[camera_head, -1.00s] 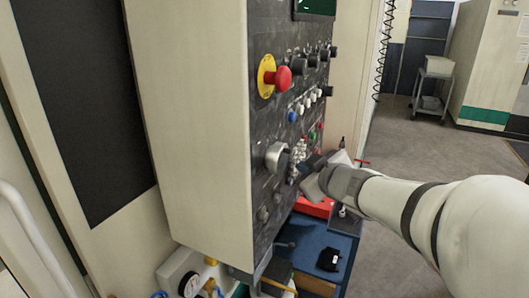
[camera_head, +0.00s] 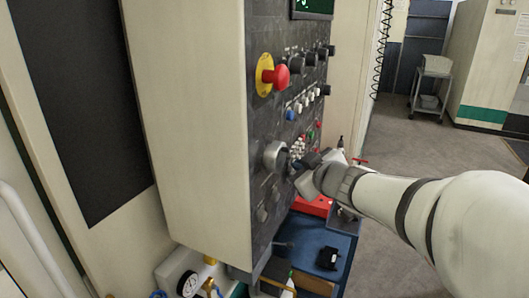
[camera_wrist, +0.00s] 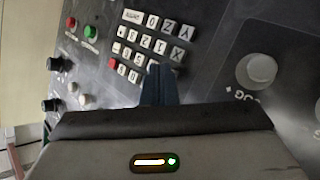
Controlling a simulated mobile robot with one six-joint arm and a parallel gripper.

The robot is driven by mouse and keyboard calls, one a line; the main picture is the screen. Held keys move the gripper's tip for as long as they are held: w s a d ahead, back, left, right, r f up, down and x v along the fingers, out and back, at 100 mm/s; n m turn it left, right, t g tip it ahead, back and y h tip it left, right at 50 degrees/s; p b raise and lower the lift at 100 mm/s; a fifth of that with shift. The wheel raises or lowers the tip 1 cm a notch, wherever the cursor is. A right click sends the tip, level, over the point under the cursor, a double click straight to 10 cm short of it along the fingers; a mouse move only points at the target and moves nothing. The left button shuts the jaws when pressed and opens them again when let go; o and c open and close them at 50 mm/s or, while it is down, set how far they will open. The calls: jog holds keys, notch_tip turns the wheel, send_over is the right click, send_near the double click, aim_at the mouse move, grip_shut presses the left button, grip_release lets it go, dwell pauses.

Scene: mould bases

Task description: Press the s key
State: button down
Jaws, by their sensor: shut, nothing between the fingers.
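In the head view my gripper (camera_head: 299,163) is at the panel beside the keypad (camera_head: 298,146), just right of the grey jog knob (camera_head: 274,156).
The large round jog knob (camera_wrist: 256,70) stands out to the right of the keypad. A red emergency stop (camera_head: 276,76) and several black knobs sit higher on the panel. Below are a blue surface (camera_head: 318,240) and a red box (camera_head: 312,205). Open floor lies to the right.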

dwell(0.4)
jog(key=shift+s+d+p, duration=0.4)
jog(key=shift+d+p, duration=0.15)
jog(key=shift+d, duration=0.1)
jog(key=shift+s+d+p, duration=0.4)
jog(key=shift+d+p, duration=0.05)
jog(key=shift+d, duration=0.3)
jog(key=shift+s+d+p, duration=0.45)
jog(key=shift+d+p, duration=0.05)
jog(key=shift+d, duration=0.2)
jog(key=shift+s+d+p, duration=0.4)
jog(key=shift+d+p, duration=0.05)
jog(key=shift+d, duration=0.3)
dwell(0.7)
